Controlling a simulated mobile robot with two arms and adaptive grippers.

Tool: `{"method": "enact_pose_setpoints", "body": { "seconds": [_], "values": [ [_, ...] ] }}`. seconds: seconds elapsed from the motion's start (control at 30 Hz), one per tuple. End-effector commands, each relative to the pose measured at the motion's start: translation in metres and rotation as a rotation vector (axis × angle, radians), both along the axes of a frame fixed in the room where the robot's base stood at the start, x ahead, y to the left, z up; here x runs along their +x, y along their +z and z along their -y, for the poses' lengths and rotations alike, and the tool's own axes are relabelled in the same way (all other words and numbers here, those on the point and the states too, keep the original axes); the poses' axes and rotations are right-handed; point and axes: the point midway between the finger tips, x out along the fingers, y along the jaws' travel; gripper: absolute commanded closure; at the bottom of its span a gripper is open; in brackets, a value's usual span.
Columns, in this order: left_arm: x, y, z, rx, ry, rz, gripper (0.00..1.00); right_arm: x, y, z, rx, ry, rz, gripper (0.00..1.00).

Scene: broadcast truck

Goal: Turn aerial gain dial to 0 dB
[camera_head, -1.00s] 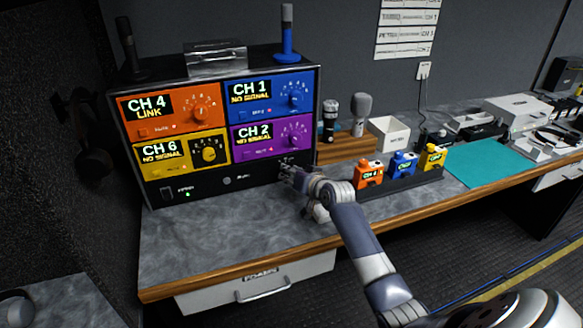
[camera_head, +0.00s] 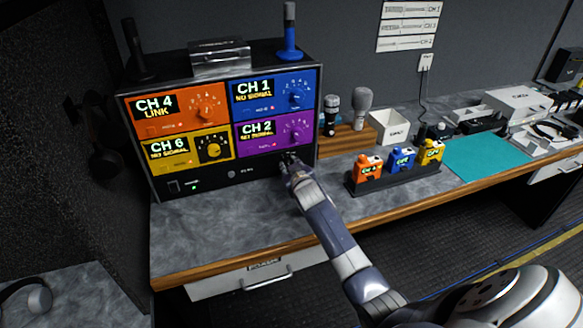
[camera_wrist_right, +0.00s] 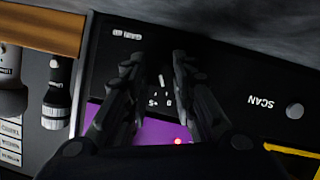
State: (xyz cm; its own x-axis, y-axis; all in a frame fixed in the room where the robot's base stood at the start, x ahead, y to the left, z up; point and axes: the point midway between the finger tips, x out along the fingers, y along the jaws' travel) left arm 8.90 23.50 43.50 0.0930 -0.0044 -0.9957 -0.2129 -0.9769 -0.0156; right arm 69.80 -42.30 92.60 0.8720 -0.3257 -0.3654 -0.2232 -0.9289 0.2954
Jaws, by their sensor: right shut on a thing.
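The receiver rack (camera_head: 270,178) stands on the bench at the left, with four coloured channel modules above a black bottom panel. My right gripper (camera_head: 288,160) is at the right end of that panel and hides the dial there in the head view. In the right wrist view the fingers of my right gripper (camera_wrist_right: 156,62) reach either side of the dark aerial gain dial (camera_wrist_right: 161,83) and are shut on it. A short white line and small markings show between the fingers; the setting is too small to read. My left gripper is not in view.
A SCAN button (camera_wrist_right: 295,111) sits on the same panel. The purple CH 2 module (camera_head: 272,136) is just above my gripper. Orange, blue and yellow packs stand in a dark holder (camera_head: 395,182) right of my forearm. The bench front (camera_head: 225,225) is clear.

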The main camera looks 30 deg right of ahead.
Motion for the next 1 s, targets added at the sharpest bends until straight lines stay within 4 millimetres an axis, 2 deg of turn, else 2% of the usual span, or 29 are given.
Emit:
{"method": "enact_pose_setpoints", "body": {
  "seconds": [0.57,0.6,0.67,1.0],
  "values": [
    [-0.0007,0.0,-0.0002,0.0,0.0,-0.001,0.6,0.0001,-0.0003,-0.0006,-0.027,0.001,-0.007,1.0],
    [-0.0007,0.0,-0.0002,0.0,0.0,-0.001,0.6,0.0001,-0.0004,-0.0006,-0.027,0.001,-0.007,0.67],
    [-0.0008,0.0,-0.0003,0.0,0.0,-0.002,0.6,0.0,-0.0004,-0.0005,-0.027,0.001,-0.007,0.55],
    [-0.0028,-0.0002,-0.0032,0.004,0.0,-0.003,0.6,-0.0005,0.0,-0.0005,-0.027,0.0,-0.007,0.55]
  ]
}}
